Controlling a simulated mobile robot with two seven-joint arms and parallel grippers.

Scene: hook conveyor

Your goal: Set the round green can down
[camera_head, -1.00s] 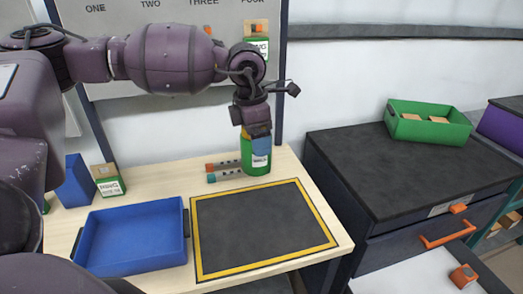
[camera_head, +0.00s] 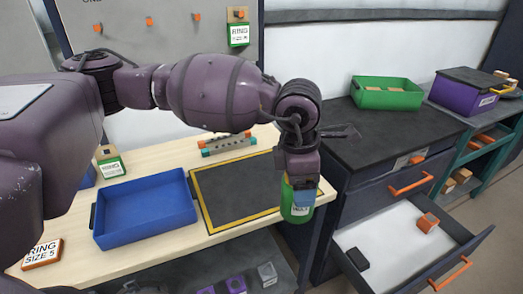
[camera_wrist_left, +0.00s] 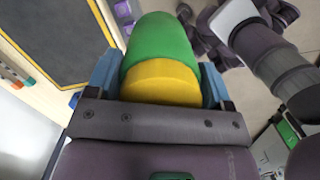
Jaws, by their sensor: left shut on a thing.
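The round green can (camera_head: 296,214) is held by my left gripper (camera_head: 301,198), whose blue fingers are shut on its sides. In the head view it appears over the right front corner of the table, covering part of the yellow-edged black mat (camera_head: 236,190). In the left wrist view the can (camera_wrist_left: 160,42) shows a green side and a yellow end between the fingers. The floor and lower shelf items show beyond it, and the mat (camera_wrist_left: 50,35) lies to its left. The can's underside is hidden in the head view. My right gripper is out of view.
A blue tray (camera_head: 145,232) stands left of the mat, a grey rail (camera_head: 228,142) behind it. Right of the table is a dark cabinet with an open white drawer (camera_head: 385,238) holding an orange block (camera_head: 426,223). A green bin (camera_head: 386,102) stands on its top.

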